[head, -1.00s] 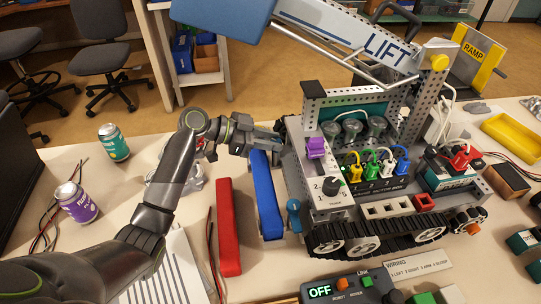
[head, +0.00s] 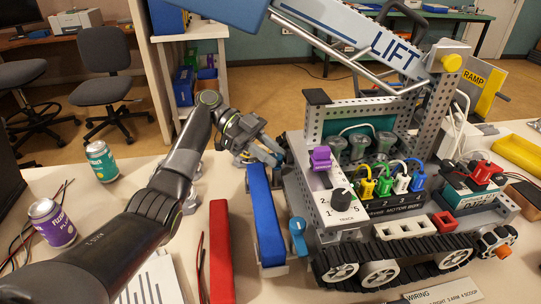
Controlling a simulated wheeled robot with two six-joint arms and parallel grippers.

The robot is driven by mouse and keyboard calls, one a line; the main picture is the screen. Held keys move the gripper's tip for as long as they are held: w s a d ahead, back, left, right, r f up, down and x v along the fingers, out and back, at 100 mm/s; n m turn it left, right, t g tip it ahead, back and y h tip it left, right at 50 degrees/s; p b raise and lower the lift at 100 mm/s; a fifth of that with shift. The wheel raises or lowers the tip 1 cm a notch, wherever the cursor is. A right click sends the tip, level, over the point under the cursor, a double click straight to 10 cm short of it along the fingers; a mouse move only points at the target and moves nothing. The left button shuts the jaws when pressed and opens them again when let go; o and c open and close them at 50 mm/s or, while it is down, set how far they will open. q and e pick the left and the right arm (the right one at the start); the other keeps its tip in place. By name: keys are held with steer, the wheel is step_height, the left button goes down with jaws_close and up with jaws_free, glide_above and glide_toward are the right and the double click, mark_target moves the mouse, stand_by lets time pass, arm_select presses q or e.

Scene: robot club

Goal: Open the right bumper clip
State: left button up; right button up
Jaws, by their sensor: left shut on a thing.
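The rover stands on the table with its blue bumper (head: 266,215) across its left-hand end. A blue clip lever (head: 297,236) shows at the bumper's near end. My left gripper (head: 270,153) is at the bumper's far end, tilted down to the right. It is shut on the right bumper clip there, whose small blue-grey part shows at the fingertips; the fingers hide most of it. I cannot tell how far this clip is turned. My right gripper is out of view.
A red bumper (head: 221,255) lies left of the blue one. A green can (head: 101,161) and a purple can (head: 51,222) stand at the left. The rover's raised lift arm (head: 365,40) hangs above and behind my gripper.

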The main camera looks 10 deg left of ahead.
arm_select(q)
steer(key=shift+f+m+g+y, duration=0.15)
steer(key=shift+m+g+y, duration=0.15)
steer(key=shift+m+g, duration=0.15)
stand_by(0.3)
steer(key=o, duration=1)
steer(key=shift+c, duration=0.2)
